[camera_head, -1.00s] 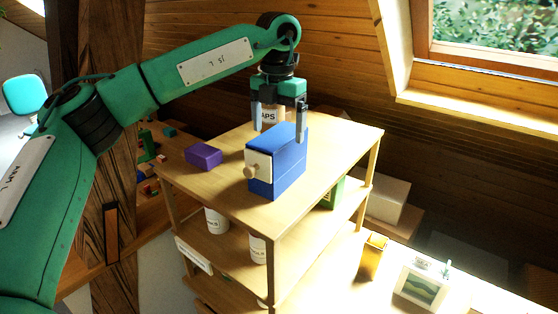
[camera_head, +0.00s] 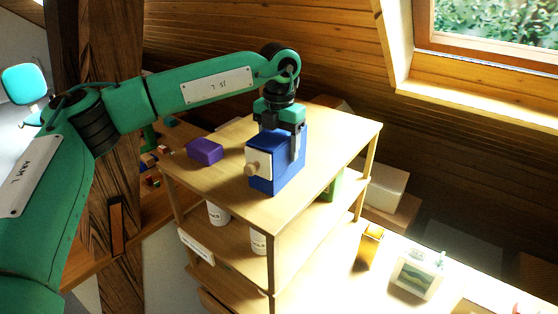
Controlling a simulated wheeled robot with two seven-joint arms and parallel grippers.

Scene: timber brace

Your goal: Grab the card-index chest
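The card-index chest (camera_head: 270,172) is a blue box with a pale drawer front and a round wooden knob. It sits upright on the wooden shelf unit's top board (camera_head: 235,190). My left gripper (camera_head: 280,150) points down over the chest. One finger lies along the chest's right-hand blue side; the other is hidden behind the chest. Whether the fingers press on the chest or stand slightly apart from it cannot be told. My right gripper is not in view.
A purple block (camera_head: 204,151) lies on the top board, left of the chest. White cups (camera_head: 217,213) stand on the shelf below. The board's right part is clear. A dark timber post (camera_head: 108,215) rises at left, and a sloped wooden wall (camera_head: 240,45) lies behind.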

